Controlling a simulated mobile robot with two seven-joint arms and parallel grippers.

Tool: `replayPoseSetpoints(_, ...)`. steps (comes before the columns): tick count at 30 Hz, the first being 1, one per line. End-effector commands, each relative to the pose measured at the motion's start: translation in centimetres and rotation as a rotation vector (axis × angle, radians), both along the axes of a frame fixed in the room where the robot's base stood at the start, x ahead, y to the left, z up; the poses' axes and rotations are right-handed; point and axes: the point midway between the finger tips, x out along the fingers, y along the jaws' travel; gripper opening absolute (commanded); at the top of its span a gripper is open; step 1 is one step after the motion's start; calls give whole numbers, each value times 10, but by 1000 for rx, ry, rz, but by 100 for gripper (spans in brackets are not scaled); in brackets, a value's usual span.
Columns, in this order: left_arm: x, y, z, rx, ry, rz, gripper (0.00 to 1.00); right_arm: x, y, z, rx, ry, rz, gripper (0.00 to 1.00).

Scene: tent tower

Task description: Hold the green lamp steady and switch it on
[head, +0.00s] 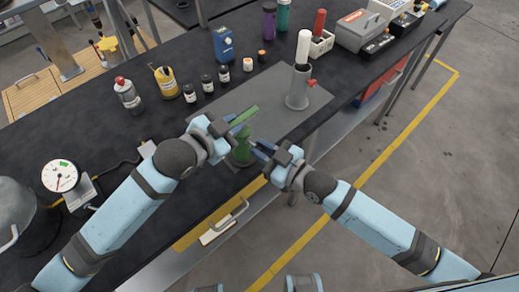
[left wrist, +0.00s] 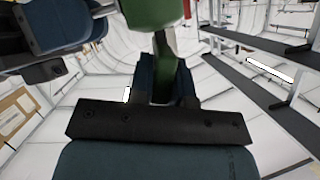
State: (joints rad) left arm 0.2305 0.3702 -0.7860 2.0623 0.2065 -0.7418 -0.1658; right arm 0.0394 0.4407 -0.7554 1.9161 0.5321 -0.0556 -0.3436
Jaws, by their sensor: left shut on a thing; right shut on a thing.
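The green lamp (head: 241,153) stands near the front edge of the dark workbench, with a lighter green bar-shaped head at its top. My left gripper (head: 234,130) is shut on its upper part from the left. In the left wrist view the lamp's green part (left wrist: 152,12) runs down between the dark fingers (left wrist: 164,78). My right gripper (head: 260,149) comes in from the right, lower down, and is shut on the lamp; its fingertips are partly hidden. A dark blue part of the right gripper shows at upper left in the left wrist view (left wrist: 60,28). The lamp's switch cannot be made out.
A grey stand (head: 298,92) with a white cylinder is behind and right of the lamp on a grey mat (head: 265,88). Several bottles and a blue box (head: 223,43) stand farther back. A round gauge (head: 61,176) is at left. The bench's front edge is close.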

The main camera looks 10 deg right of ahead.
Motion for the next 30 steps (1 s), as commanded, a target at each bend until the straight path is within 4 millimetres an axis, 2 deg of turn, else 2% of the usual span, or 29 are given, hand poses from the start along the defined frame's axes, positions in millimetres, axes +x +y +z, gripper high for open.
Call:
replayPoseSetpoints(15, -2, -2, -1, -3, 5, -5, 0, 11, -6, 4, 2, -9, 268, 0)
replayPoseSetpoints(30, -3, -3, -1, -3, 6, -6, 0, 14, -10, 2, 3, -1, 362, 0)
